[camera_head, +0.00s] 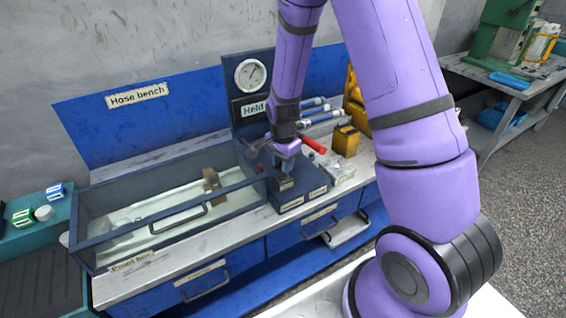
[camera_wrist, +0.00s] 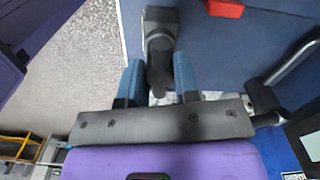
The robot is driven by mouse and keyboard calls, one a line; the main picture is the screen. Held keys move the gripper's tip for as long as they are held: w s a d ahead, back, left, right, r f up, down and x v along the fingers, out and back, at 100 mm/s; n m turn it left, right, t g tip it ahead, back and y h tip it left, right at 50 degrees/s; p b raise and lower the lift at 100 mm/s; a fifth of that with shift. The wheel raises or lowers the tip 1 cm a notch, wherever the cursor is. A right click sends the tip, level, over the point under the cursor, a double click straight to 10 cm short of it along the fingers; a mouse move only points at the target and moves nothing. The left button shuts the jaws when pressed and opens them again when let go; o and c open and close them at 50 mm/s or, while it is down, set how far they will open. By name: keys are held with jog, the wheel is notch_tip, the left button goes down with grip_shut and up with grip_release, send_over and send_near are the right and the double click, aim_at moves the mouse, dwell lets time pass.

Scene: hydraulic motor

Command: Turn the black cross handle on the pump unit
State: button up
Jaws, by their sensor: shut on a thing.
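The pump unit (camera_head: 291,203) is a dark box with pale labels on the bench, at the middle of the head view. My gripper (camera_head: 286,168) points down just above it. In the wrist view my gripper (camera_wrist: 158,76) has its two blue fingers on either side of one black arm of the cross handle (camera_wrist: 160,38), shut on it. The rest of the cross handle is partly hidden behind the gripper body. In the head view the gripper covers the handle.
A red-gripped lever (camera_head: 313,145) stands close right of my gripper. A gauge panel (camera_head: 251,76) labelled "Held" rises behind.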

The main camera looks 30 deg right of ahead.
jog(key=shift+n, duration=0.3)
jog(key=n, duration=1.2)
jog(key=shift+n, duration=2.1)
jog(key=o, duration=0.9)
jog(key=shift+o, duration=0.2)
